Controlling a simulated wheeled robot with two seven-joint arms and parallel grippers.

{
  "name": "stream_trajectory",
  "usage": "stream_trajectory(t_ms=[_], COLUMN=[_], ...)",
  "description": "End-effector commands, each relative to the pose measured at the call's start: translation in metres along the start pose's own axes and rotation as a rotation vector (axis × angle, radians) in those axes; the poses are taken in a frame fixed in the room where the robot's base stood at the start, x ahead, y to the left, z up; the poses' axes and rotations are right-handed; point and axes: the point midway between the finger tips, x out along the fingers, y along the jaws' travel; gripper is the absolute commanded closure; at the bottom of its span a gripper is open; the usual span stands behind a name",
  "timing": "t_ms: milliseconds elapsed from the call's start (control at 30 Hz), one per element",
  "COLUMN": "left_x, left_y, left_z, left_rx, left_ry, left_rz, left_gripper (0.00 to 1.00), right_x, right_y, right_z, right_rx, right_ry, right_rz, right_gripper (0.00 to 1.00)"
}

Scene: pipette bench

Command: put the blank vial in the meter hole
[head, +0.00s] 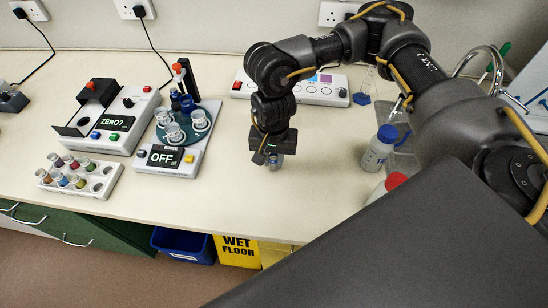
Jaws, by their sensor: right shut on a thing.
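My right gripper (272,158) points down over the middle of the bench and is shut on a small clear vial (273,165), which looks like the blank vial. Only the lower part of the vial shows below the fingers; I cannot tell if it touches the bench. The meter (136,117), a white box with a screen reading "ZERO?", stands to the left, beyond the rinse unit. My left gripper is not in view.
A white rinse unit (187,158) reading "OFF" holds several cups between gripper and meter. A white rack (101,187) of coloured vials is in front of the meter. A bottle (376,150) stands to the right, a button panel (312,94) behind. The bench in front of the gripper is clear.

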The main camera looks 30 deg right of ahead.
Motion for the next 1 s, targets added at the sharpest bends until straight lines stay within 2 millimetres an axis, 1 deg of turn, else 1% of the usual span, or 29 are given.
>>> stream_trajectory(t_ms=[67,100,233,500,600,667,767,1000], left_x=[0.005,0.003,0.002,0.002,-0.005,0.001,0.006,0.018], left_y=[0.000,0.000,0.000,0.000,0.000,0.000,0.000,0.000], left_z=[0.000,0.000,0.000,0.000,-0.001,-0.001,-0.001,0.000], left_rx=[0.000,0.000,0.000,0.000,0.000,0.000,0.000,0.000], left_ry=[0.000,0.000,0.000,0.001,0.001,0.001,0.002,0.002], left_rz=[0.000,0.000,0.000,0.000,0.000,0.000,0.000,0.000], left_gripper=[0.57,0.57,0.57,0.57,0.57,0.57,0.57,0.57], right_x=[0.004,0.002,0.002,0.001,-0.004,-0.008,-0.024,-0.074], right_y=[0.000,0.000,0.000,0.000,0.000,-0.001,-0.001,-0.001], right_z=[0.000,0.000,0.000,0.000,0.000,-0.001,-0.001,-0.001], right_rx=[0.000,0.000,0.000,-0.001,-0.001,-0.002,-0.003,-0.001], right_ry=[0.000,0.000,0.000,0.000,0.000,0.003,0.005,0.006], right_rz=[0.000,0.000,0.000,0.000,0.000,-0.003,-0.004,-0.005], right_gripper=[1.00,0.73,0.57,0.57,0.57,0.57,0.57,0.57])
